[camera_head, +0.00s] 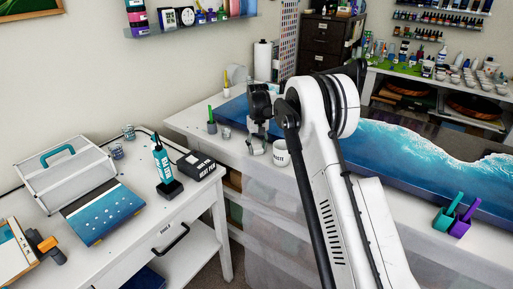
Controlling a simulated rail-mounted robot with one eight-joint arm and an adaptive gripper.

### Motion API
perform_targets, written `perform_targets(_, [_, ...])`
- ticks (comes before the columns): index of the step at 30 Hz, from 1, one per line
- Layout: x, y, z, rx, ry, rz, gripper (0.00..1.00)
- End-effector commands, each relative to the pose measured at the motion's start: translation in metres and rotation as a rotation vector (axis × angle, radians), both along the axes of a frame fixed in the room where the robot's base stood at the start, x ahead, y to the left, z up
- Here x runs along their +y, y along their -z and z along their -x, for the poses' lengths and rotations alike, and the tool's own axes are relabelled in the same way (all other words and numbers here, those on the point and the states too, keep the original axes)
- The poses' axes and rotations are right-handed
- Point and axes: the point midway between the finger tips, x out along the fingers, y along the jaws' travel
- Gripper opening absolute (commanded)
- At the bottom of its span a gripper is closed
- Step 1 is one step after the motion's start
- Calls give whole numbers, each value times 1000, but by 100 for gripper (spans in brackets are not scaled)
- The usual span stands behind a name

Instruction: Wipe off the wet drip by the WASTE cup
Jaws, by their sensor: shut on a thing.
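A white cup with dark lettering (281,153) stands near the front edge of the long white table, just left of my arm. The lettering is too small to read surely; it may be the WASTE cup. My gripper (257,138) points down just left of this cup, low over the table. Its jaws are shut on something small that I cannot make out. I cannot tell whether it touches the table. No wet drip can be made out; my gripper and arm cover part of that area.
A blue wave panel (400,150) lies along the table behind my arm. A green-handled holder (211,122) and a small cup (226,133) stand left of my gripper.

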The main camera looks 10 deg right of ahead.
Motion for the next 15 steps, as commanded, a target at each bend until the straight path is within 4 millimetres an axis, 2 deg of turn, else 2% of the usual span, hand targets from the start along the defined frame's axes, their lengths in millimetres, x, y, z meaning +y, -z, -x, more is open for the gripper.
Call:
perform_targets(5, [-2, 0, 0, 2, 2, 2, 15])
perform_targets(15, [-1, -27, 0, 1, 1, 1, 14])
